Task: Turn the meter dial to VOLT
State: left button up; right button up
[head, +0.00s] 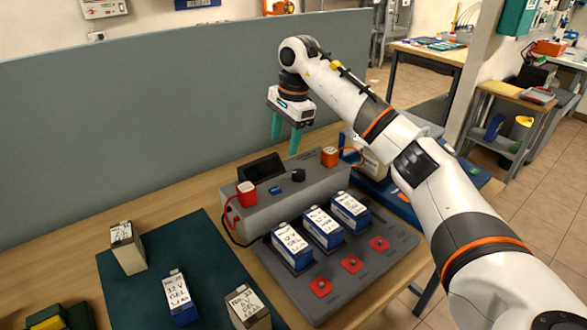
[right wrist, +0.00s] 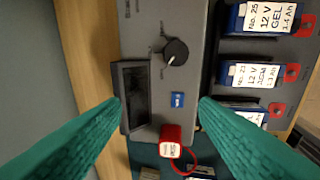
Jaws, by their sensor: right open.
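The meter is a grey box (head: 222,218) with a tilted dark screen (head: 262,168) and a black round dial (head: 298,175) on top. In the right wrist view the dial (right wrist: 176,51) lies above the screen and to its right. A pale pointer mark on the dial points to the lower left; the small labels around it are too small to read. My right gripper (head: 285,145) is above the meter, its teal fingers pointing down, open and empty. In the right wrist view its fingertips (right wrist: 159,103) are spread on either side of the screen and blue part, apart from the dial.
A red block (head: 246,194) with a cable and an orange block (head: 329,156) stand on the meter's ends. A small blue part (head: 274,190) lies between. Batteries (head: 324,228) and red pads fill the grey tray in front. A grey partition (head: 130,130) stands behind.

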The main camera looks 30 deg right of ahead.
aim_at(299, 172)
jog(key=s+d+r+h, duration=0.1)
jog(key=d+r, duration=0.1)
jog(key=d, duration=0.2)
jog(key=shift+g, duration=0.4)
jog(key=f, duration=0.6)
jog(key=f+p, duration=0.1)
jog(key=f, duration=0.5)
jog(key=shift+w+a, duration=0.2)
jog(key=c, duration=1)
jog(key=shift+o, duration=0.2)
